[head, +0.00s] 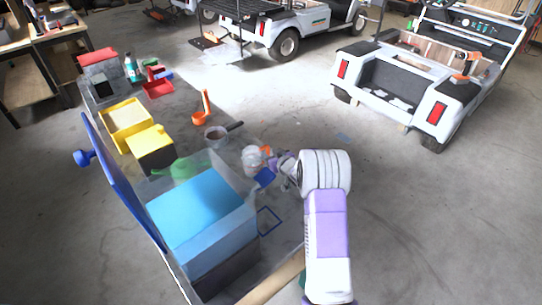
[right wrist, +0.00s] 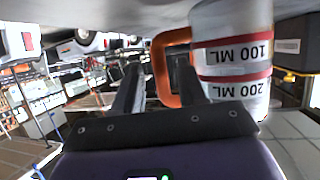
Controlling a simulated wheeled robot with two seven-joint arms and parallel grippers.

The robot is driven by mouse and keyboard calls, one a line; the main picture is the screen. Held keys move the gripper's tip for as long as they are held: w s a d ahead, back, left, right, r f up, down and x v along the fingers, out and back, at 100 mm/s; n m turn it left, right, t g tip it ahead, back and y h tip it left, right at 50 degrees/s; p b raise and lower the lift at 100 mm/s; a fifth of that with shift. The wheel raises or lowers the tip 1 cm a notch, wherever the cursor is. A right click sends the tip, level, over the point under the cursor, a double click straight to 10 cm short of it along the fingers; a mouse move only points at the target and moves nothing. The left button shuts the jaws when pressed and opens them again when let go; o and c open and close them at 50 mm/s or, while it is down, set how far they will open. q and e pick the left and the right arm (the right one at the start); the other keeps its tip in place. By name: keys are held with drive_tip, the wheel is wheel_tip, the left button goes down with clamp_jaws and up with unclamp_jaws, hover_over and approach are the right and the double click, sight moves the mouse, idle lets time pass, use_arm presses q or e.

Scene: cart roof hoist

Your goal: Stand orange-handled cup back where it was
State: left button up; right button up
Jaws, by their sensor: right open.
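The orange-handled cup (head: 251,160) is a clear cup near the right edge of the grey table, with its orange handle toward my right gripper. In the right wrist view the cup (right wrist: 232,55) shows red bands and "100 ML" and "200 ML" marks, upside down in that picture. My right gripper (head: 277,164) is beside the cup on the handle side. Its fingers (right wrist: 160,85) are open, and the upright bar of the orange handle shows between them, not gripped. Whether a finger touches the handle I cannot tell. My left gripper is not in view.
A blue square outline (head: 270,221) is on the table, with a solid blue patch (head: 265,178) near the cup. A large blue box (head: 200,216), a grey pan (head: 216,135), an orange scoop (head: 201,118) and yellow bins (head: 126,124) share the table. White carts stand beyond.

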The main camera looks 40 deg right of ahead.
drive_tip(key=shift+r, duration=0.1)
drive_tip(key=shift+r, duration=0.2)
drive_tip(key=p+v, duration=0.2)
drive_tip(key=v, duration=1)
drive_tip(key=shift+f, duration=0.15)
